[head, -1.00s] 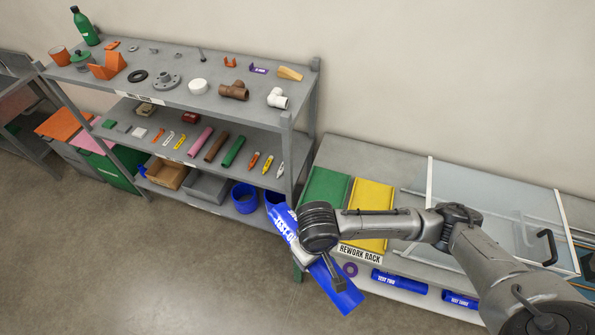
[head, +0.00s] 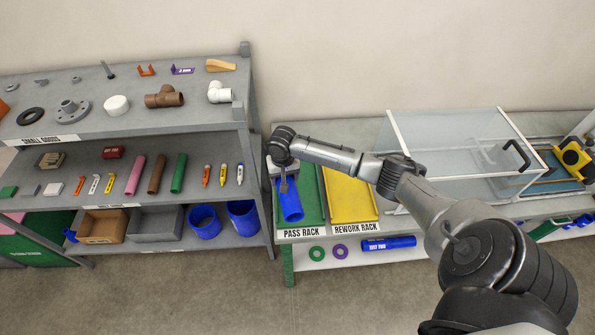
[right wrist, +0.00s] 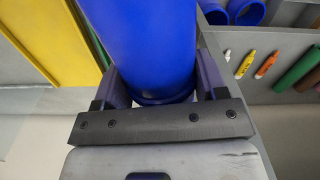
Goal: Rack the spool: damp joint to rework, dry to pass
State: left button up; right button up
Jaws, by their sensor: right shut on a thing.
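The blue spool (head: 291,205) is in the jaws of my right gripper (head: 283,172), at the green pass rack (head: 313,195), toward its left side. I cannot tell whether it touches the rack. In the right wrist view the spool (right wrist: 143,45) runs away between the two fingers of my gripper (right wrist: 165,82). The gripper covers its near end. The yellow rework rack (head: 350,195) lies just right of the pass rack and is empty. Whether the spool's joint is damp or dry does not show. My left gripper is out of view.
A grey shelf unit (head: 140,132) with fittings and tools stands close on the left. A clear box (head: 455,150) stands on the bench right of the racks. Another blue pipe (head: 388,243) and two rings lie on the shelf below.

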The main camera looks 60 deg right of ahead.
jog(key=d+f+m, duration=0.2)
jog(key=d+f, duration=0.2)
jog(key=d, duration=0.4)
jog(key=shift+d, duration=0.25)
jog(key=shift+r, duration=0.1)
notch_tip(320, 180, down, 7)
jog(key=b, duration=0.3)
jog(key=shift+s+a, duration=0.1)
jog(key=shift+f+b, duration=0.45)
jog(key=shift+f, duration=0.75)
